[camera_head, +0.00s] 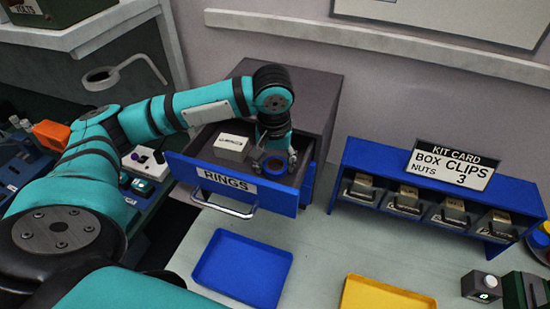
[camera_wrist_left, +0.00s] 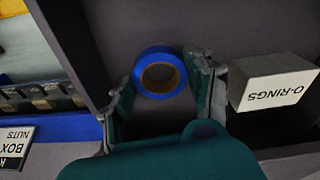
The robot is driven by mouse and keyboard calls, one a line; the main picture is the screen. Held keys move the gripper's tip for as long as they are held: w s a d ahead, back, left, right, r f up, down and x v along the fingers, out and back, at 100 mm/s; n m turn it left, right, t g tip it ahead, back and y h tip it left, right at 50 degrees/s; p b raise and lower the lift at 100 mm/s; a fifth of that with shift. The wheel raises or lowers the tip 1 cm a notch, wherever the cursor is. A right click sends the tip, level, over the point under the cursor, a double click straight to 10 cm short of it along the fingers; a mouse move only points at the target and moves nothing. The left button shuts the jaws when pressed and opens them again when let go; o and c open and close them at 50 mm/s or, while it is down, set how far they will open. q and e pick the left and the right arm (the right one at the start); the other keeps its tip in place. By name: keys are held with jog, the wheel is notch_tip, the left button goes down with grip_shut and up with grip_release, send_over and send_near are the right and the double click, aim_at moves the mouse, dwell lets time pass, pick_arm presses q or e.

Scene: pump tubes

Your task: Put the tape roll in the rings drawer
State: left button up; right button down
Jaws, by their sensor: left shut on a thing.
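The tape roll (camera_head: 276,168) is a blue ring with a brown core, inside the outline of the open rings drawer (camera_head: 284,203). Its front carries a "RINGS" label. My left gripper (camera_head: 275,156) reaches down into the drawer from above and is shut on the roll. In the left wrist view the roll (camera_wrist_left: 143,73) sits between the two fingers (camera_wrist_left: 167,80). I cannot tell whether the roll touches the drawer floor. My right gripper is not in view.
A white box (camera_head: 231,146) marked "O-RINGS" stands in the drawer, left of my gripper. The drawer belongs to a grey cabinet (camera_head: 318,95). A blue tray (camera_head: 243,268), a yellow tray (camera_head: 385,296) and a blue bin rack (camera_head: 350,160) with a kit card (camera_head: 453,163) are on the table.

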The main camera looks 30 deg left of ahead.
aim_at(274, 169)
pick_arm(q)
jog(key=shift+s, duration=0.2)
jog(key=o, duration=0.8)
jog(key=shift+c, duration=0.2)
jog(key=shift+o, duration=1.4)
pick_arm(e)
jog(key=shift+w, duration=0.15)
pick_arm(q)
jog(key=r, duration=0.2)
jog(key=r+b, duration=0.1)
jog(key=r, duration=0.2)
jog(key=r+b, duration=0.1)
jog(key=r, duration=0.1)
jog(key=shift+s+d+r, duration=0.2)
jog(key=shift+s+r, duration=0.05)
jog(key=shift+s, duration=0.05)
jog(key=shift+s+r, duration=0.2)
jog(key=shift+r, duration=1)
jog(key=shift+s+r, duration=0.15)
jog(key=shift+r, duration=1)
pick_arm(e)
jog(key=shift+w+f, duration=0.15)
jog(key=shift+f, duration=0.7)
